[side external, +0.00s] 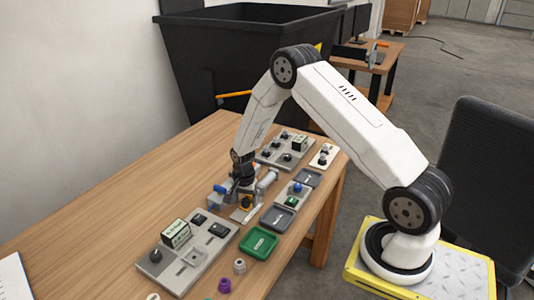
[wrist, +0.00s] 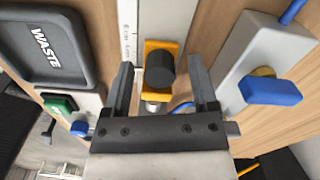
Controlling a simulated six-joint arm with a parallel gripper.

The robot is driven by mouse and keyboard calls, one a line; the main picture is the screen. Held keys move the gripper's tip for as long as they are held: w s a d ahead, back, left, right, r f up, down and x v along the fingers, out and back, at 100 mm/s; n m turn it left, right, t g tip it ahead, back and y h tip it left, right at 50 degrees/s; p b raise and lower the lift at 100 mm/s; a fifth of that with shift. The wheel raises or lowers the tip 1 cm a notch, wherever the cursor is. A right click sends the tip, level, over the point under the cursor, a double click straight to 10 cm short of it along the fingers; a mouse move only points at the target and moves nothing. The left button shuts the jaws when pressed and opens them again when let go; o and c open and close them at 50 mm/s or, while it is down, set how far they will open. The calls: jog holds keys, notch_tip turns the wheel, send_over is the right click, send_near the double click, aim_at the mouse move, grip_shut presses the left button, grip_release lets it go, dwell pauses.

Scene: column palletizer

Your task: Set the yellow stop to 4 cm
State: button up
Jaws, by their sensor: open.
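The yellow stop (wrist: 158,45) carries a black round knob (wrist: 160,70) and sits on a rail beside a white printed scale (wrist: 129,25) in the wrist view. The stop's reading cannot be made out. My gripper (wrist: 161,66) is open, with one finger on each side of the knob and a visible gap to it on both sides. In the side external view my gripper (side external: 241,200) is low over the middle of the table, and the yellow stop (side external: 246,203) shows only partly beneath it.
A grey block with a blue handle (wrist: 270,91) stands close right of my gripper in the wrist view. A dark WASTE tray (wrist: 75,75) and a green button (wrist: 59,103) lie left. In the side view, a green tray (side external: 259,243) and grey control panels surround the work.

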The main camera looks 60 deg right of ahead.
grip_shut()
dwell(1.4)
